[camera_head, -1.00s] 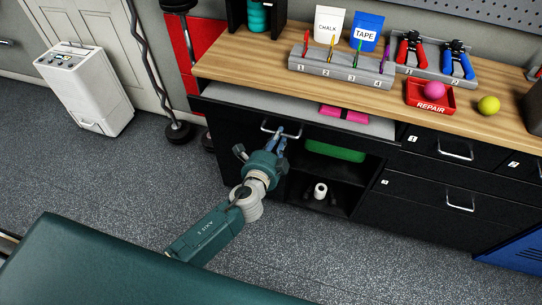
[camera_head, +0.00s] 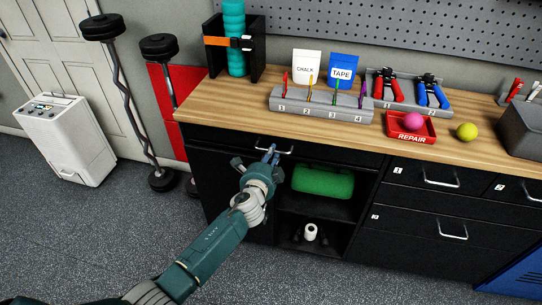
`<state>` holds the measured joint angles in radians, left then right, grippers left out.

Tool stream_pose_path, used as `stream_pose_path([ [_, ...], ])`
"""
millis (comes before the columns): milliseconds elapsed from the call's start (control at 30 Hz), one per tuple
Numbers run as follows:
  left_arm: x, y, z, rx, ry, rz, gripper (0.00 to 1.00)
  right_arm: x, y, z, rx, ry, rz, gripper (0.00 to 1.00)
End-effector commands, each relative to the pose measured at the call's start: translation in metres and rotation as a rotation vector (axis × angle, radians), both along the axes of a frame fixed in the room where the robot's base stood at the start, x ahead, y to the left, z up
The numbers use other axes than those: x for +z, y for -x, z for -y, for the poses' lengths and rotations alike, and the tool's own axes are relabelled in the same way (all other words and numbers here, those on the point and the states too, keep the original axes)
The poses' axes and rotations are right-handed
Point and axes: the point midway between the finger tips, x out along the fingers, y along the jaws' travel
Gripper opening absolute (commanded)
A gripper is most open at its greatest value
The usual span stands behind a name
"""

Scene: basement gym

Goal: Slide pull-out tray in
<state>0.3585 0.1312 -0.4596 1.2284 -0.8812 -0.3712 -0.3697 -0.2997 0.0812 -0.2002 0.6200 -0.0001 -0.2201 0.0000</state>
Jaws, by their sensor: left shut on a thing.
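The pull-out tray shows as a black front (camera_head: 335,157) directly under the wooden worktop. Its grey inner surface is out of sight, and its front looks about level with the cabinet face. A silver bar handle (camera_head: 287,152) sits on its left part. My left gripper (camera_head: 271,153) reaches up to this handle from below, with its fingers shut on the handle's left part. The fingers hide that part of the handle. My right gripper is not in view.
The worktop (camera_head: 230,100) holds a marker rack (camera_head: 320,105), pliers, a red repair tray (camera_head: 407,132) and a yellow ball (camera_head: 466,131). An open shelf below holds a green roll (camera_head: 322,181). Drawers stand right. Barbells and a white dehumidifier (camera_head: 66,140) stand left.

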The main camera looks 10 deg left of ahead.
Motion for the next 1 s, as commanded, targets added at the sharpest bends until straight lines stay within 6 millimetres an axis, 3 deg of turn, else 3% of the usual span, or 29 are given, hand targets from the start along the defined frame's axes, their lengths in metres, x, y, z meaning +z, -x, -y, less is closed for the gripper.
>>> stream_pose_path([
  [100,0.006,-0.003,-0.001,0.001,0.001,0.01,0.0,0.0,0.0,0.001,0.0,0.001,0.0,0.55],
  [133,0.006,-0.003,-0.001,0.001,0.001,0.01,0.21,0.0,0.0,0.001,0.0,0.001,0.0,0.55],
  [200,0.006,-0.003,-0.001,0.001,0.001,0.01,0.34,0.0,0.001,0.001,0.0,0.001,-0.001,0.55],
  [633,0.004,0.007,-0.001,0.001,-0.001,0.006,0.34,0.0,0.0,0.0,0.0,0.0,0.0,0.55],
  [1000,0.017,0.07,-0.003,-0.001,0.0,0.004,0.34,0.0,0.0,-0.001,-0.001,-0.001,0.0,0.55],
])
